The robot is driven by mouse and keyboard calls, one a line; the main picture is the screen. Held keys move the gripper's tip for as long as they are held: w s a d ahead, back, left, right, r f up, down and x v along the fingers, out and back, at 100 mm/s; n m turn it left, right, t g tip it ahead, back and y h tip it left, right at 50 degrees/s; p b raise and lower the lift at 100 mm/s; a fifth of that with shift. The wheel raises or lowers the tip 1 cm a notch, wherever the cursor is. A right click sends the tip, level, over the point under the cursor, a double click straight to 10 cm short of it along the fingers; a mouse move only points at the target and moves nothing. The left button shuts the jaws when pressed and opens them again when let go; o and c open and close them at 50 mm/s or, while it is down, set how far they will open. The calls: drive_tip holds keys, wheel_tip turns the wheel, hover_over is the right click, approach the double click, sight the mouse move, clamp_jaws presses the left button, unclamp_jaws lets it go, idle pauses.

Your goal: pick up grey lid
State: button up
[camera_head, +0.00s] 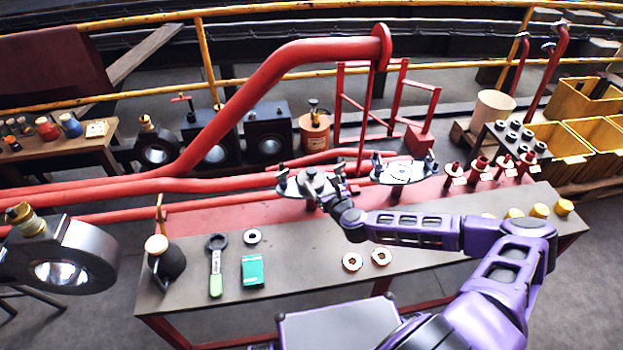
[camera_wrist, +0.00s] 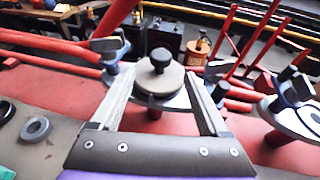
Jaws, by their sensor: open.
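The grey lid (camera_wrist: 172,84) is a round disc with a black knob on top, seen in the middle of the wrist view. It sits on a flat metal flange plate (camera_wrist: 177,102) on a red pipe stub. My gripper (camera_wrist: 159,78) is open, with one finger on each side of the lid. I cannot tell whether the fingers touch it. In the head view my gripper (camera_head: 320,188) is at the left of two metal flange plates along the bench's back, and it hides part of the lid there.
A second flange plate (camera_head: 405,172) with clamps stands just right, also seen in the wrist view (camera_wrist: 304,121). Red pipes (camera_head: 230,186) run behind. The bench (camera_head: 305,262) holds a wrench (camera_head: 215,265), a green box (camera_head: 252,270), rings and a dark oil can (camera_head: 168,265).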

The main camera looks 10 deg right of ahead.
sight(313, 176)
drive_tip(key=x, duration=0.5)
drive_tip(key=shift+w, duration=0.1)
drive_tip(key=shift+r+x, duration=0.15)
drive_tip(key=shift+x, duration=1.2)
drive_tip(key=shift+r+x, duration=0.15)
drive_tip(key=shift+x, duration=1.2)
drive_tip(key=shift+w, duration=0.1)
clamp_jaws()
drive_tip(key=shift+r, duration=0.1)
